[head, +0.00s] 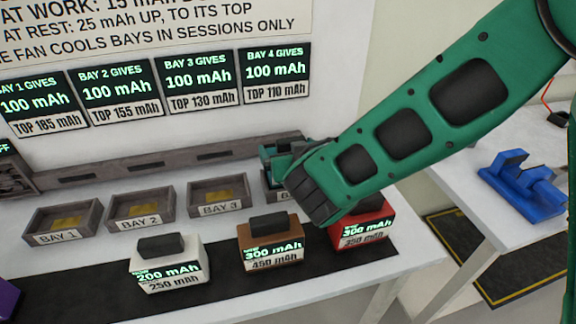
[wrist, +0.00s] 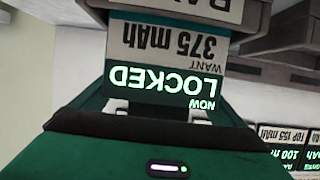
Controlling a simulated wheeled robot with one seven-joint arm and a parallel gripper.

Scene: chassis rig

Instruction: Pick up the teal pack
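The teal pack (head: 275,152) sits at the fourth bay, at the right end of the row in the head view. My green arm hides much of it. In the wrist view the teal pack (wrist: 165,80) fills the middle, its front panel upside down, reading "NOW LOCKED" and "WANT 375 mAh". My gripper (wrist: 158,112) is at the pack, with two pale fingertips apart at either side of the panel's near edge. The pack's handle and any contact with the fingers are hidden, so I cannot tell whether they grip it.
Bays 1 (head: 65,223), 2 (head: 141,209) and 3 (head: 217,195) are empty. A white pack (head: 190,250), a brown pack (head: 290,232) and a red pack (head: 375,214) stand on the dark strip in front. A blue fixture (head: 530,185) is on the right table.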

